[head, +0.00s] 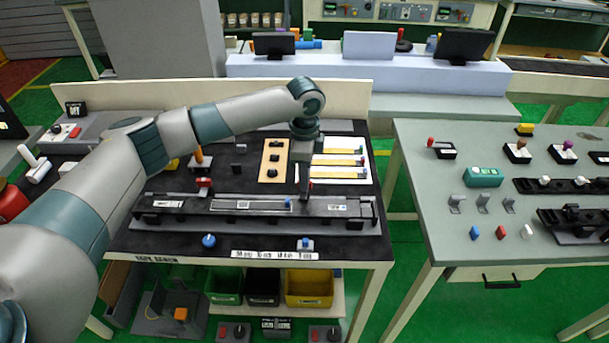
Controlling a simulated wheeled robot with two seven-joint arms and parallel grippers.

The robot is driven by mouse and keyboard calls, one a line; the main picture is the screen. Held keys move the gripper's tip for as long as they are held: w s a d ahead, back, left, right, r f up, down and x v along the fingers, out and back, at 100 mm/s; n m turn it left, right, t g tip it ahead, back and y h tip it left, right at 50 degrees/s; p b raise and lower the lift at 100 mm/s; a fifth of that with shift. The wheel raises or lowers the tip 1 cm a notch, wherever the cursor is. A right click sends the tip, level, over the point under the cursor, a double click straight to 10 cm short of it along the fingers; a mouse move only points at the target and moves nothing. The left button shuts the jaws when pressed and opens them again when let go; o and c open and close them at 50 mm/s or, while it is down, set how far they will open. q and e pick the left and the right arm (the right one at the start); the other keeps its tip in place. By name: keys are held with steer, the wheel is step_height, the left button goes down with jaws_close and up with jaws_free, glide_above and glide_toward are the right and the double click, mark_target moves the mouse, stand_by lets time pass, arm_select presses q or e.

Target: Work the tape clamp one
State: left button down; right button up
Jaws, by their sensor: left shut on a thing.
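A long black fixture (255,207) lies across the dark bench top, with a pale strip and a small blue piece (288,203) along its middle. A red-handled clamp (204,184) stands at the fixture's back edge, left of centre. My left gripper (304,194) points down at the fixture's back edge, right of centre. It is shut on a small part with a red bit (310,185) showing beside the fingers. The fingers hide most of this part, and I cannot tell how its lever stands. My right gripper is not in view.
A tan panel with black knobs (273,161) and pale strips with yellow bars (340,163) lie behind the fixture. A blue knob (208,241) and a blue-topped button (305,243) sit at the front edge. A grey table (480,230) with small parts stands to the right.

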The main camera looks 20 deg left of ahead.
arm_select(q)
steer(key=m+p, duration=0.1)
steer(key=m, duration=0.2)
steer(key=shift+r+p, duration=0.15)
steer(key=shift+p, duration=0.25)
steer(key=m+p, duration=0.1)
steer(key=m, duration=0.1)
steer(key=shift+m, duration=0.4)
steer(key=m, duration=0.3)
steer(key=shift+m+p, duration=0.3)
steer(key=shift+p, duration=0.1)
steer(key=shift+m, duration=1.5)
steer(key=c, duration=1.8)
jaws_free()
